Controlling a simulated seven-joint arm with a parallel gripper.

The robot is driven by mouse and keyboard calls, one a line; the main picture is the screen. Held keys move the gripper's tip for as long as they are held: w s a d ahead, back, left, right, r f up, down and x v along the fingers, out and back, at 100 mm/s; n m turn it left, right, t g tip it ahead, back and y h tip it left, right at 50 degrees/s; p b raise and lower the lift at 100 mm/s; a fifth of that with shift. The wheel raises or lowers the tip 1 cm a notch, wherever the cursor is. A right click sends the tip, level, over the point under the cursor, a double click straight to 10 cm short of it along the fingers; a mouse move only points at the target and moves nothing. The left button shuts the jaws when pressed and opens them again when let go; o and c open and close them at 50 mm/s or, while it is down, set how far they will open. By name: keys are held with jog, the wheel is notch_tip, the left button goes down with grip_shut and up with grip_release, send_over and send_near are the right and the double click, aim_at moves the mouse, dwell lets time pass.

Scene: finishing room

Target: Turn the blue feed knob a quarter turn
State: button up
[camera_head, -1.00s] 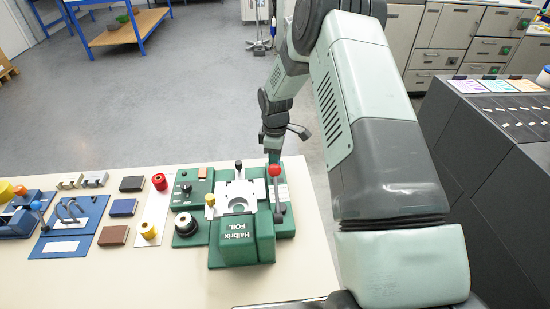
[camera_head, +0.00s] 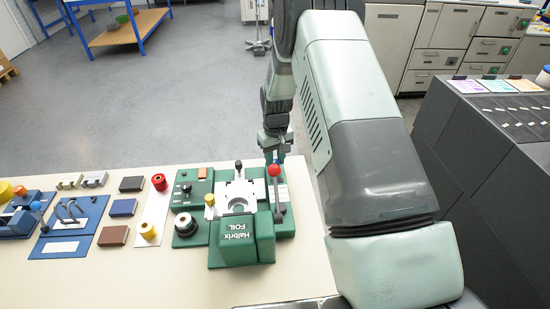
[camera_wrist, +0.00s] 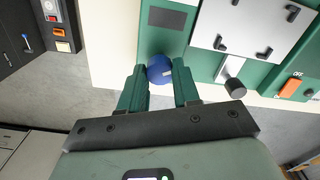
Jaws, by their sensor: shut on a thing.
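The blue feed knob (camera_wrist: 160,70) is a round blue ball in the wrist view, at the edge of the green foil machine (camera_wrist: 165,38). My gripper (camera_wrist: 160,82) has its two green fingers on either side of the knob and is shut on it. In the head view the Halbrix foil machine (camera_head: 242,250) stands on the bench, and my gripper (camera_head: 273,160) is at its back right corner. The knob is hidden there behind my arm and the machine.
A lever with a red ball (camera_head: 274,170) stands right beside my gripper in the head view. In the wrist view a dark grey knob (camera_wrist: 235,88) and an orange switch (camera_wrist: 290,87) lie to the right.

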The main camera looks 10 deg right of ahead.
aim_at(276, 161)
jog(key=m, duration=0.5)
jog(key=shift+m, duration=0.3)
jog(key=shift+w, duration=0.1)
dwell(0.3)
jog(key=o, duration=1.1)
jog(key=shift+c, duration=0.2)
notch_tip(276, 161, up, 11)
jog(key=shift+d, duration=0.1)
